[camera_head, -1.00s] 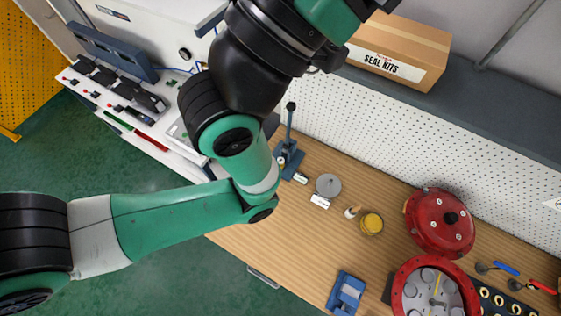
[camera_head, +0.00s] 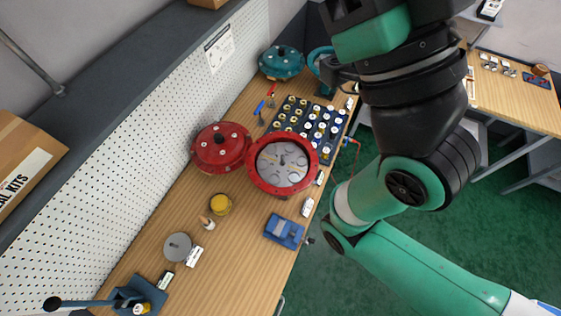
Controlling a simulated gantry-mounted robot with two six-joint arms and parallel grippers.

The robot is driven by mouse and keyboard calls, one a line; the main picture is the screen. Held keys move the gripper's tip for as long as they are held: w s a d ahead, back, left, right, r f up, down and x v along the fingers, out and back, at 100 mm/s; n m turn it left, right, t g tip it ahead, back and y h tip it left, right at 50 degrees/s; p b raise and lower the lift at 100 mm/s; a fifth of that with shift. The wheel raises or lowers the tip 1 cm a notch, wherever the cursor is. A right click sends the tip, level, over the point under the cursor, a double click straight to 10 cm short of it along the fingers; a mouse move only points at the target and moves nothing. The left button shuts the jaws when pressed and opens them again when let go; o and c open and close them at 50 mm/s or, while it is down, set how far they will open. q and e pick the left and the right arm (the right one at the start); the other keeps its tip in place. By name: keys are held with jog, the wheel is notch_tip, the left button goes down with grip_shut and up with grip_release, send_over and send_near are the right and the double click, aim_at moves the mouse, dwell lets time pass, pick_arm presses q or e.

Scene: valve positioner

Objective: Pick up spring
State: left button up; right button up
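I cannot make out a spring for certain in this view. An open red round housing (camera_head: 254,181) with a grey interior (camera_head: 283,164) sits on the wooden bench (camera_head: 236,262). A red domed cover (camera_head: 220,149) is beside it on the left. A dark blue tray (camera_head: 333,155) behind the housing holds several small round parts, too small to identify. My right arm (camera_head: 417,110) comes in from the right and rises out of the top of the view. Neither gripper's fingers can be seen. The arm hides part of the bench's far right end.
A blue block (camera_head: 284,231), a yellow-topped jar (camera_head: 220,204), a grey disc (camera_head: 178,246) and a lever press (camera_head: 128,296) stand on the bench. A teal cover (camera_head: 281,62) is at its far end. A pegboard (camera_head: 140,145) runs along the left. Another table (camera_head: 510,92) stands right.

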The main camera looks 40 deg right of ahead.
pick_arm(q)
jog(key=shift+c, duration=0.2)
dwell(0.3)
jog(key=c, duration=0.3)
